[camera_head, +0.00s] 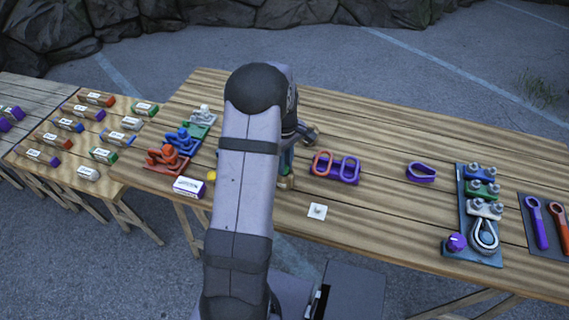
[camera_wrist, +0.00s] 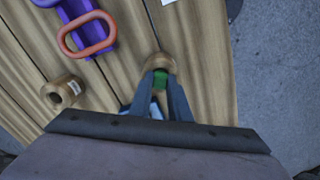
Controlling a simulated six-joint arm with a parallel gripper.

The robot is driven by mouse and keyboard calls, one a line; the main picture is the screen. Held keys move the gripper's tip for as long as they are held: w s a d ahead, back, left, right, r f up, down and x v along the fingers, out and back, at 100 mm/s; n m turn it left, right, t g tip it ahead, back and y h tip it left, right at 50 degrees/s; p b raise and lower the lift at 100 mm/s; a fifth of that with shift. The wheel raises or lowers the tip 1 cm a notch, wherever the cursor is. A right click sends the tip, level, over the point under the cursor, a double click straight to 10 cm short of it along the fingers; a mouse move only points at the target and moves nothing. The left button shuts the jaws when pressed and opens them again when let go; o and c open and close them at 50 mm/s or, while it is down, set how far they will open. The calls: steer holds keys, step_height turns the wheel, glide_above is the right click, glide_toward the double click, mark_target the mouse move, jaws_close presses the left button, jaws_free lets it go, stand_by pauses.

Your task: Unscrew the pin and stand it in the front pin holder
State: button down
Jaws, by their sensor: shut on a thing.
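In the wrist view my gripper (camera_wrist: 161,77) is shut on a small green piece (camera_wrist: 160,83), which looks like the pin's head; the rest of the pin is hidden. The fingertips are at the near edge of a round wooden holder (camera_wrist: 159,62), the front one of two. Whether the pin is in its hole or above it, I cannot tell. The other wooden holder (camera_wrist: 62,91), with a pale label, stands apart to the left and is empty as far as I see.
A purple block with orange links (camera_head: 335,166) stands right of the holders. A white card (camera_head: 317,211) lies in front. Red, blue and green shackle stands (camera_head: 170,158) and a white-purple box (camera_head: 188,187) are left. A blue board (camera_head: 478,250) is far right.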

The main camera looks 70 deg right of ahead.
steer(key=c, duration=1.6)
jaws_free()
steer(key=shift+r+b, duration=1.25)
steer(key=shift+r, duration=2.45)
